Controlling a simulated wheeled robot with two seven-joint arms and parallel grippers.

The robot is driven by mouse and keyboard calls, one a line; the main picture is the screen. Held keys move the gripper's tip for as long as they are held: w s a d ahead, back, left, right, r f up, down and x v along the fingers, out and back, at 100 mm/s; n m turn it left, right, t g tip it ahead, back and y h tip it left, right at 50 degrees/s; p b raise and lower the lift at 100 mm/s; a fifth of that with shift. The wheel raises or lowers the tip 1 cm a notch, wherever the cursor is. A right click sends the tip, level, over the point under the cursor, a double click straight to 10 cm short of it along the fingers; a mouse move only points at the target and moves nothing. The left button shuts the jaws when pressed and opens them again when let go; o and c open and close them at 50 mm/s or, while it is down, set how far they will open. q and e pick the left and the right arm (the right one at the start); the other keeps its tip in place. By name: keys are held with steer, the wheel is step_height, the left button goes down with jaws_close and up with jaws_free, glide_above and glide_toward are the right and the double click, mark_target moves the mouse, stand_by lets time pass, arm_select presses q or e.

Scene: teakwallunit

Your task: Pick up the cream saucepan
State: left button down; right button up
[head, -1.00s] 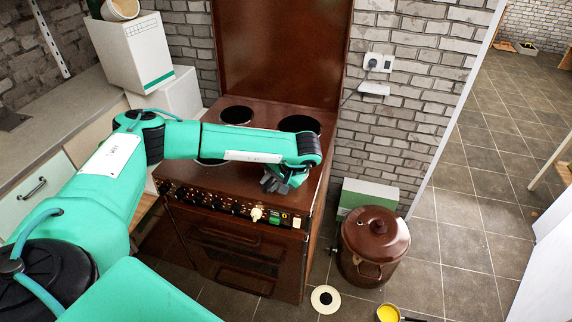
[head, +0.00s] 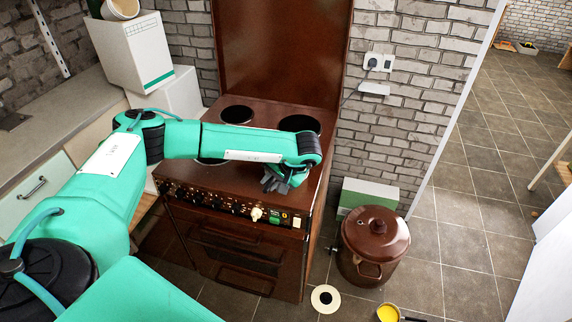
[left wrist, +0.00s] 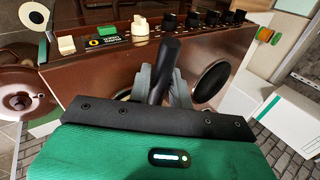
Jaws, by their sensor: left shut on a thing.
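My left gripper (head: 272,183) is over the front right part of the brown stove top. In the left wrist view, its grey fingers are shut on a black handle (left wrist: 166,65), which sticks out between them. I take this as the handle of the cream saucepan. The pan's body is almost wholly hidden behind the wrist; only a small pale patch shows beside the fingers. In the head view my arm hides the pan. My right gripper is not in view.
The brown stove (head: 235,240) has knobs along its front and black hotplates (head: 237,115). A brown lidded pot (head: 375,240), a cream disc (head: 325,298) and a pan with yellow inside (head: 388,313) are on the floor to the right. A white box (head: 135,50) stands at the left.

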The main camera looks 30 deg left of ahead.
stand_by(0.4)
arm_select(q)
steer(key=shift+w+r, duration=0.1)
steer(key=shift+w, duration=0.05)
steer(key=shift+r, duration=0.1)
